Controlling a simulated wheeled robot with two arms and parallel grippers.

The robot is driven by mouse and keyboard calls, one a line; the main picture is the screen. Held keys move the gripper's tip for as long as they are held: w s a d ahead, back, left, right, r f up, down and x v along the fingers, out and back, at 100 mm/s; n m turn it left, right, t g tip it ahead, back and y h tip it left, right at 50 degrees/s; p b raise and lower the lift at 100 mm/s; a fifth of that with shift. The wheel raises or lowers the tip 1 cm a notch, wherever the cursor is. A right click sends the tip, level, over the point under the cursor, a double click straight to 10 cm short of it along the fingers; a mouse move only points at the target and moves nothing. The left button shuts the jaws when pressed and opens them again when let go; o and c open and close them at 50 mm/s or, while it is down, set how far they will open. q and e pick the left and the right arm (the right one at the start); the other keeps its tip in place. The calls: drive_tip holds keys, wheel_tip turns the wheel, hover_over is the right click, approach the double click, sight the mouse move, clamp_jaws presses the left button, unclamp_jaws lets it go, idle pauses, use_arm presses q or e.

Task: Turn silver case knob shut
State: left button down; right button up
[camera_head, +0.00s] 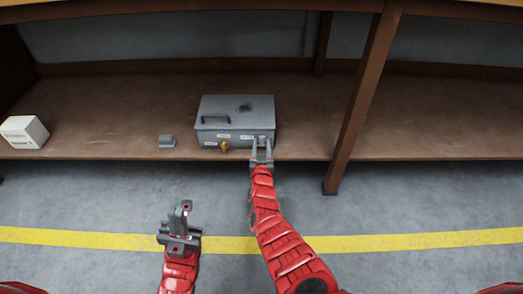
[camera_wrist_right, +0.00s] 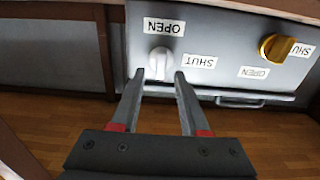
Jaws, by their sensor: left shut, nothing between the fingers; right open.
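The grey metal case (camera_head: 235,108) stands on the shelf. In the right wrist view its front carries a silver knob (camera_wrist_right: 158,62) beside one OPEN and one SHUT label, and a gold knob (camera_wrist_right: 276,46) with its own pair. The gold knob also shows low on the front in the head view (camera_head: 224,146). My right gripper (camera_head: 262,150) is open at the case front. In the right wrist view its fingertips (camera_wrist_right: 159,75) lie either side of the silver knob's lower part; contact cannot be told. My left gripper (camera_head: 183,207) is shut and empty, away from the case.
A small grey block (camera_head: 166,141) lies on the shelf (camera_head: 110,110) left of the case. A white box (camera_head: 24,132) stands at the far left. A brown post (camera_head: 357,100) rises right of the case. The shelf beyond the post is clear.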

drive_tip(key=shift+w, duration=0.15)
clamp_jaws()
